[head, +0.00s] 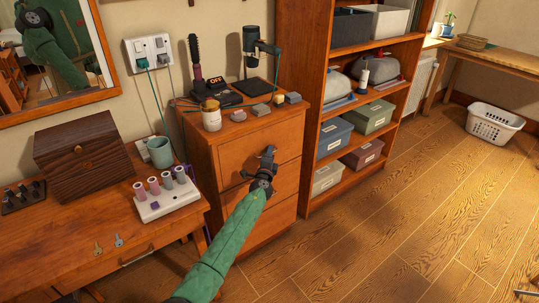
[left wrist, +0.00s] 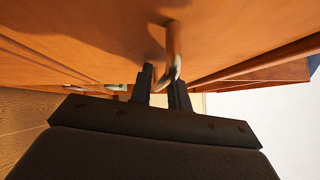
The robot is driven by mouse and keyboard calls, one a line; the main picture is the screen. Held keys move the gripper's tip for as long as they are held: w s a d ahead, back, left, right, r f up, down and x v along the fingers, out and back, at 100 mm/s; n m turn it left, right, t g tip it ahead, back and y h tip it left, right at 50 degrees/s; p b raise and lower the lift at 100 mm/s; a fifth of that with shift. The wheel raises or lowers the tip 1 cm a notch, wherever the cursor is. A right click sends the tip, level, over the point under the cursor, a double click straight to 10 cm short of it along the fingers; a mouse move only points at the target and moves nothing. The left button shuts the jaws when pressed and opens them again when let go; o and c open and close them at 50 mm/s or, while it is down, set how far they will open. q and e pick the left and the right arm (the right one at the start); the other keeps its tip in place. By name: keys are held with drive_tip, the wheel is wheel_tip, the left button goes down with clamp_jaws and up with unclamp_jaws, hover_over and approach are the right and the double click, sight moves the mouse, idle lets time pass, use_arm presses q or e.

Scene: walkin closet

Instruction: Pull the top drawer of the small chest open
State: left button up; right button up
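The small chest (head: 200,133) is wooden, with stacked drawers, and stands between the desk and the shelf unit. Its top drawer (head: 236,155) looks closed, its front flush with the chest. My left gripper (head: 262,167) is at the front of this drawer, at its handle. In the left wrist view the curved metal handle (left wrist: 172,48) comes out from the orange drawer front, and its lower end sits between the two dark fingers of my left gripper (left wrist: 162,88). The fingers are close together on it. The gripper hides most of the handle in the head view. My right gripper is not in view.
The chest top holds a hairbrush (head: 195,62), a jar (head: 211,115) and several small items. A desk (head: 80,245) with a wooden box (head: 88,152) stands at the left. An open shelf unit (head: 301,100) stands right of the chest.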

use_arm(q)
drive_tip(key=shift+c, duration=0.5)
clamp_jaws()
